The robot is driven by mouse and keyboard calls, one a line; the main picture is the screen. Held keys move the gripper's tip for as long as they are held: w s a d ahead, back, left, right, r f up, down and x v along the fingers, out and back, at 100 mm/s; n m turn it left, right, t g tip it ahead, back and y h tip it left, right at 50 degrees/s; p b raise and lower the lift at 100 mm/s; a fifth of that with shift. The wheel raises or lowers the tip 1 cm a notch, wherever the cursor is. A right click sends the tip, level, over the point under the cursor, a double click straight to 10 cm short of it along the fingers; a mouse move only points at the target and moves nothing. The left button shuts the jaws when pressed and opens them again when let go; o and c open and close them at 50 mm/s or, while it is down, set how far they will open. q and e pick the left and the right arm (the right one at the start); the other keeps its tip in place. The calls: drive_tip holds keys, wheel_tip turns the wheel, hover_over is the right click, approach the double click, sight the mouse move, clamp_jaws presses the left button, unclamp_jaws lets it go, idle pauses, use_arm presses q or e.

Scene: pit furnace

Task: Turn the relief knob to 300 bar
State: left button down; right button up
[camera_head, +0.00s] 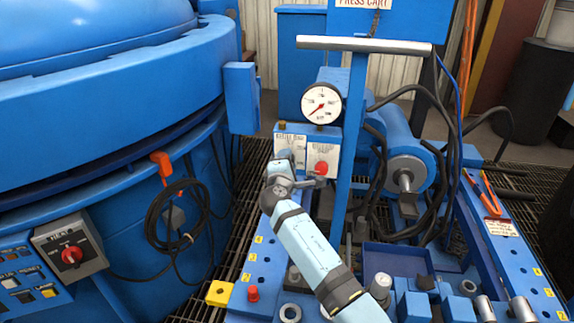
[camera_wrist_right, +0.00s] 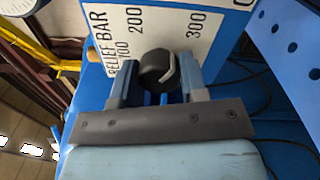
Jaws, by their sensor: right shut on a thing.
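The relief knob (camera_wrist_right: 155,68) is black and round with a white mark on its right side. In the right wrist view this mark points up and right, roughly toward the 300 on the white dial plate (camera_wrist_right: 172,28); its exact reading cannot be told. The plate reads RELIEF BAR with 100, 200 and 300. My right gripper (camera_wrist_right: 160,82) is shut on the knob, one finger on each side. In the head view the right gripper (camera_head: 283,162) covers the knob in front of the relief plate (camera_head: 291,142). My left gripper is not in view.
A round pressure gauge (camera_head: 321,103) with a red needle stands above the valve block. A red knob or lever (camera_head: 321,168) sits close right of my gripper. The cart's grey handle bar (camera_head: 365,45) and blue upright (camera_head: 350,140) are nearby. The furnace (camera_head: 100,90) fills the left.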

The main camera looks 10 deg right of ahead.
idle(0.3)
drive_tip(key=o, duration=0.9)
